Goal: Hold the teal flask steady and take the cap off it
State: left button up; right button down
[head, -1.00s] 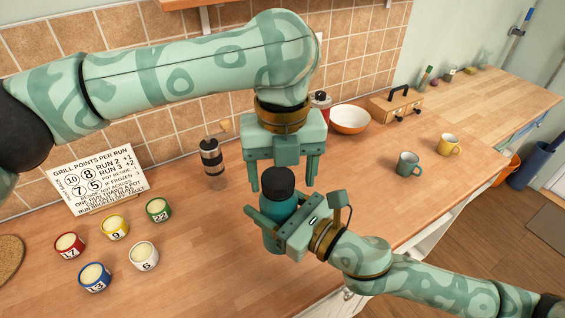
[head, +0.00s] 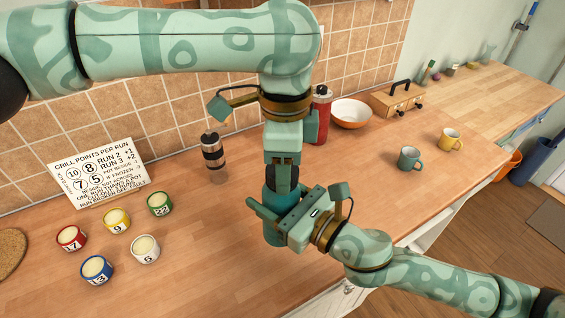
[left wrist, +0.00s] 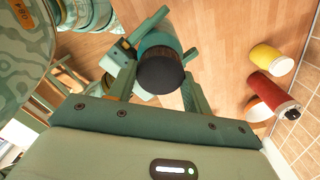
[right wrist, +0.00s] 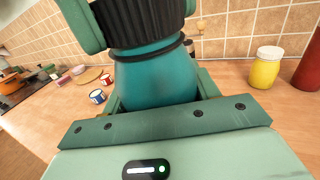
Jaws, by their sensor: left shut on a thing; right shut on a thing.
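The teal flask (head: 273,236) stands upright near the counter's front, and its body fills the middle of the right wrist view (right wrist: 155,82). Its ribbed black cap (right wrist: 143,20) sits at the top of the neck; I cannot tell whether it is loosened. My right gripper (head: 273,220) is shut around the flask's body from the right. My left gripper (head: 281,188) points down over the flask, shut on the cap. In the left wrist view the cap (left wrist: 160,72) lies between its fingers. The left fingers partly hide the cap in the head view.
Behind the flask stand a steel shaker (head: 214,157), a red bottle (head: 321,115) and a yellow jar (right wrist: 265,68). Several numbered pots (head: 145,248) and a sign (head: 98,172) are at left. Two mugs (head: 410,158) and an orange bowl (head: 350,113) are at right.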

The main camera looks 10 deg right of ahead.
pick_arm(q)
jog(key=shift+w+d+r+n, duration=0.1)
jog(key=shift+w+n, duration=0.1)
jog(key=shift+n, duration=0.3)
pick_arm(e)
jog(key=shift+s+a+r, duration=0.15)
jog(key=shift+s+a, duration=0.2)
pick_arm(q)
jog(key=shift+s+d, duration=0.1)
jog(key=shift+s, duration=0.05)
jog(key=shift+r, duration=0.2)
jog(key=shift+r, duration=0.95)
pick_arm(e)
jog(key=shift+d+f, duration=0.1)
jog(key=shift+f, duration=0.1)
jog(key=shift+w, duration=0.1)
jog(key=shift+w+d+r, duration=0.1)
